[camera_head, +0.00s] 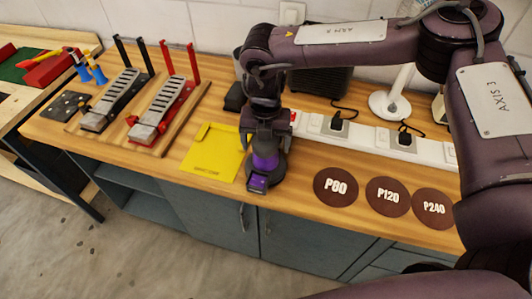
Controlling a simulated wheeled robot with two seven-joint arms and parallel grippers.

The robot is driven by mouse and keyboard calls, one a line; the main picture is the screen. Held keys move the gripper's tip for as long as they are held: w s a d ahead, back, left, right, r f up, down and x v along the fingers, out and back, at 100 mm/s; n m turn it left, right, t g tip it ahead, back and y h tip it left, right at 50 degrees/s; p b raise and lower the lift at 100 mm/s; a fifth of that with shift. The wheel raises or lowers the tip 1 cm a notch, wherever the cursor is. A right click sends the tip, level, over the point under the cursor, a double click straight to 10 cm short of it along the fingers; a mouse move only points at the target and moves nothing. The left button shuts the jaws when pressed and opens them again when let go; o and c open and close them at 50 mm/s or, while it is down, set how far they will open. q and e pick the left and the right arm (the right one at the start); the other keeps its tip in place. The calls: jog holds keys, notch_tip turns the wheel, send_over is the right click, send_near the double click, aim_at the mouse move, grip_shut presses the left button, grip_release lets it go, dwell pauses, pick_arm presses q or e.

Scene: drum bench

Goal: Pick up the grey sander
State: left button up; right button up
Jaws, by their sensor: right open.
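The grey sander (269,172) stands on the wooden bench near its front edge, right of a yellow sheet. It is dark grey with purple parts low down. My right arm reaches in from the right and bends down over it. My right gripper (264,130) is open, pointing down at the top of the sander. The wrist and the sander overlap in the view, so the fingers are hard to make out and I cannot tell whether they touch it. My left gripper is not in view.
Brown discs marked P80 (336,185), P120 (388,196) and P240 (432,208) lie to the right. A white power strip (360,137) with plugs runs behind. The yellow sheet (212,152) and a red pedal (160,112) are to the left.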

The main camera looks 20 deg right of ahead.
jog(key=shift+s, duration=0.1)
jog(key=c, duration=0.9)
jog(key=shift+c, duration=1.3)
jog(key=shift+w+r, duration=0.15)
jog(key=shift+w, duration=0.05)
jog(key=shift+c, duration=0.5)
jog(key=shift+r, duration=0.1)
